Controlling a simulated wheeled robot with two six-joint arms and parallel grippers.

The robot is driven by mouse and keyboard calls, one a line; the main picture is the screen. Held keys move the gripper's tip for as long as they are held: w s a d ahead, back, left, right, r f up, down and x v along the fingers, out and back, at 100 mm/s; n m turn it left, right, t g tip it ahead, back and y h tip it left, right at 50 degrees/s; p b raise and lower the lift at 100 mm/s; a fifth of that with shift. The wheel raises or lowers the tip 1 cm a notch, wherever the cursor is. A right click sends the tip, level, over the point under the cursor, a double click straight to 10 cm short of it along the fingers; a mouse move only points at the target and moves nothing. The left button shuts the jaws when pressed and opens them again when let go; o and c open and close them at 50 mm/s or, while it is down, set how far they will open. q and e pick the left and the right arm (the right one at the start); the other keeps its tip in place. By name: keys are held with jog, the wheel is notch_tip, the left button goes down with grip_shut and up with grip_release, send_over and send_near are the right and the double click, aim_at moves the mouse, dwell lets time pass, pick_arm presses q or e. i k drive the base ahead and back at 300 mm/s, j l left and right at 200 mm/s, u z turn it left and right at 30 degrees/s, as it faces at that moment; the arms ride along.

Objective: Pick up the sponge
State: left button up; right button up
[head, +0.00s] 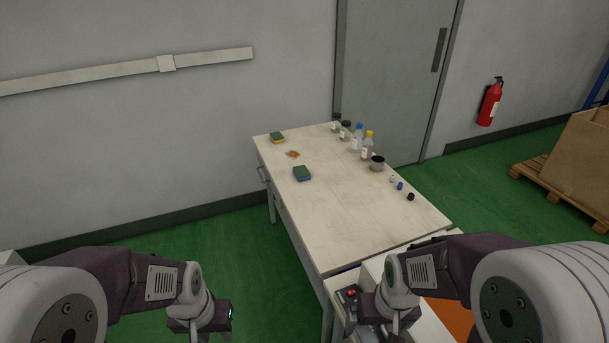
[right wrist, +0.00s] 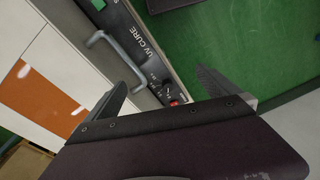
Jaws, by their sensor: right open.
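Two sponges lie on the long pale table (head: 345,215). One sponge (head: 302,174), dark green with a blue lower edge, is near the middle of the table's left side. The other sponge (head: 277,138), green with a yellow edge, is at the far left corner. My left gripper (head: 205,322) is low in front, left of the table and well short of both sponges; its fingers are not clear. My right gripper (head: 388,327) is by the table's near end, also far from the sponges. In the right wrist view its fingers (right wrist: 163,80) are spread with nothing between them.
Several bottles (head: 356,138) stand along the table's far right edge, with a dark cup (head: 377,163) and small caps (head: 400,186) nearer. A device marked UV CURE (right wrist: 145,50) is below my right gripper. The table's near half is clear.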

aim_at(302, 173)
jog(key=i+j+z, duration=0.15)
jog(key=j, duration=0.15)
jog(key=i+j+z, duration=0.15)
jog(key=j, duration=0.15)
jog(key=i+j+z, duration=0.15)
jog(key=j, duration=0.2)
jog(key=i+j+z, duration=0.1)
jog(key=j, duration=0.2)
jog(key=i+j+z, duration=0.15)
jog(key=j, duration=0.2)
jog(key=i+j+z, duration=0.3)
jog(key=i+j, duration=0.25)
jog(key=i+j+z, duration=0.15)
jog(key=j, duration=0.2)
jog(key=i+j+z, duration=0.15)
jog(key=i+j, duration=0.15)
jog(key=i+j+z, duration=0.15)
jog(key=j, duration=0.3)
jog(key=i+j+z, duration=0.2)
jog(key=j, duration=0.2)
jog(key=i+j+z, duration=0.2)
jog(key=i+j, duration=0.2)
